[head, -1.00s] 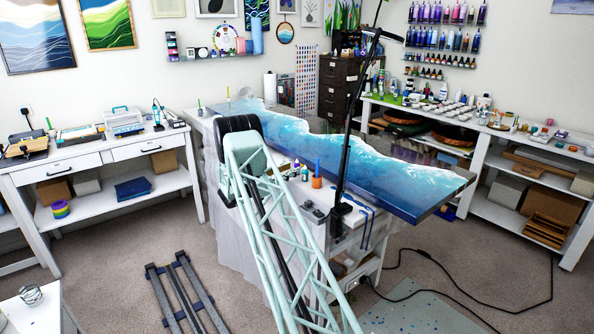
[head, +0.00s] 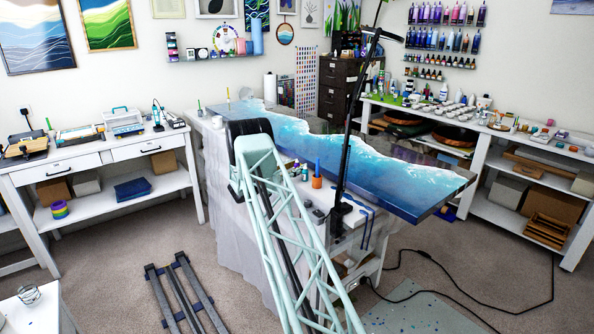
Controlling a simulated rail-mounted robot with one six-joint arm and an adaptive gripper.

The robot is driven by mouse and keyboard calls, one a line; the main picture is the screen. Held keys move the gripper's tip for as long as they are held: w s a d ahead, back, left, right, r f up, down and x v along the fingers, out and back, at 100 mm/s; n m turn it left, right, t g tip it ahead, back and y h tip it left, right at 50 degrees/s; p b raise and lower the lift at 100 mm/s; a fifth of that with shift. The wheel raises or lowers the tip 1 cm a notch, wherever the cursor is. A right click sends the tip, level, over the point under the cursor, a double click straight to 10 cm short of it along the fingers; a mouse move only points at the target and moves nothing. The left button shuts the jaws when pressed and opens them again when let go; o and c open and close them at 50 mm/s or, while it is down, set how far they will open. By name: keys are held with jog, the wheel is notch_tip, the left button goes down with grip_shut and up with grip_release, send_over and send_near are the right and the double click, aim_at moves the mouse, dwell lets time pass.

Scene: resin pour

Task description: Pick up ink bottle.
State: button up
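Small bottles (head: 305,172) with coloured caps stand on the near edge of the resin table, just right of my arm's elbow. They are too small to tell whether one is the ink bottle. Several small dark bottles (head: 425,73) also stand on a wall shelf at the upper right, with rows of larger coloured bottles (head: 444,14) above. My gripper is not visible; only my pale green lattice arm and its black elbow joint show, in front of the table's near left side.
The blue and white resin table (head: 350,165) fills the middle. An orange cup (head: 317,182) and a black lamp stand (head: 350,130) are close to my arm. White benches (head: 100,165) stand left and right (head: 490,150). Cables (head: 440,270) lie on the carpet.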

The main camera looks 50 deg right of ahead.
jog(key=c, duration=0.8)
jog(key=shift+r, duration=0.2)
jog(key=shift+c, duration=0.2)
jog(key=shift+r+p, duration=0.75)
jog(key=shift+r, duration=4.05)
jog(key=shift+w+f+b, duration=0.1)
jog(key=shift+f+b, duration=0.05)
jog(key=shift+b, duration=0.3)
